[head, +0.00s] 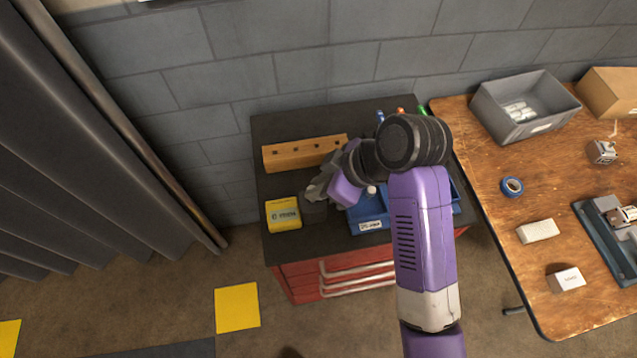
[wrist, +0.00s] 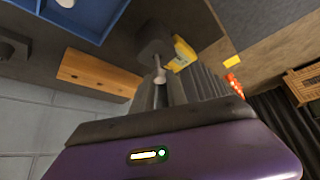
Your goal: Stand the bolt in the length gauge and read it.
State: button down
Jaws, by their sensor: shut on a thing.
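A silver bolt (wrist: 160,76) shows between my gripper's fingers in the wrist view, with its rounded end toward a dark block. My gripper (head: 316,190) is shut on it, above the cabinet top in the head view. The dark block (head: 314,212) stands beside a yellow box (head: 283,215) with dark lettering. Both also show in the wrist view, the block (wrist: 153,37) just beyond the bolt and the yellow box (wrist: 184,53) to its right. I cannot tell for certain which piece is the length gauge, or whether the bolt touches the block.
A wooden block with holes (head: 300,153) lies behind, near the wall. A labelled blue tray (head: 372,227) is right of my gripper, partly hidden by my arm. All stand on a red cabinet (head: 300,282). A wooden bench (head: 485,170) at right holds a grey bin (head: 490,106) and tape (head: 512,187).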

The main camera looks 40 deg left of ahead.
aim_at(319, 203)
jog(key=shift+f+b, duration=0.9)
jog(key=shift+f, duration=0.8)
dwell(0.5)
jog(key=c, duration=1.2)
grip_release()
jog(key=shift+c, duration=0.2)
jog(key=v, duration=0.8)
jog(key=shift+a, duration=0.1)
